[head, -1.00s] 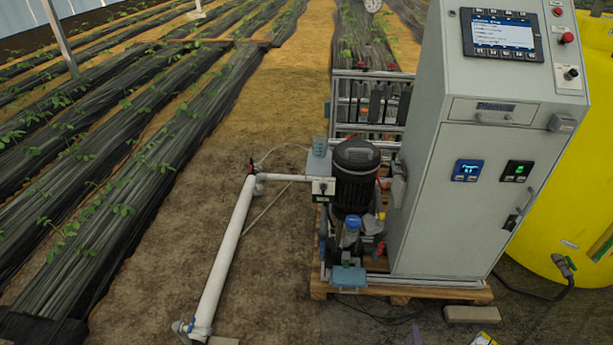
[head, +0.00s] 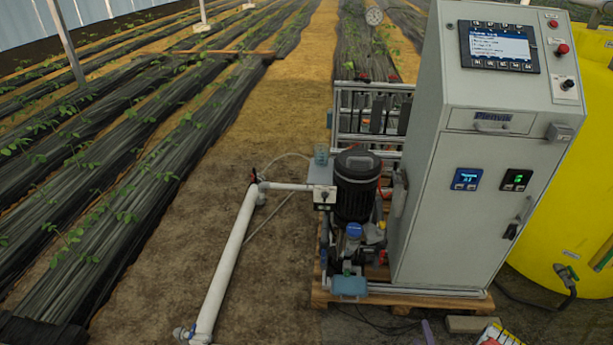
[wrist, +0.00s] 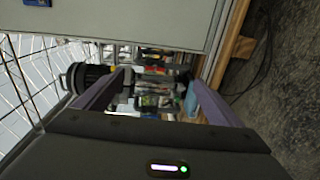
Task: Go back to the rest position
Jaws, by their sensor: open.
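My gripper (wrist: 158,78) shows in the wrist view with its two purple fingers spread apart. Nothing is held between them. Behind the gap are the black pump motor (wrist: 90,78), at left, and a blurred group of skid fittings. The wrist picture is turned sideways, with the grey cabinet (wrist: 150,20) along its top. In the head view, a small purple piece at the bottom edge looks like a fingertip of mine; the rest of the gripper is out of that frame.
The grey control cabinet (head: 470,205) and pump (head: 357,185) stand on a wooden pallet (head: 405,299). A yellow tank (head: 560,215) is behind at right. A white pipe (head: 228,258) runs along the ground at left. Bare soil (head: 270,260) lies between the pipe and the pallet.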

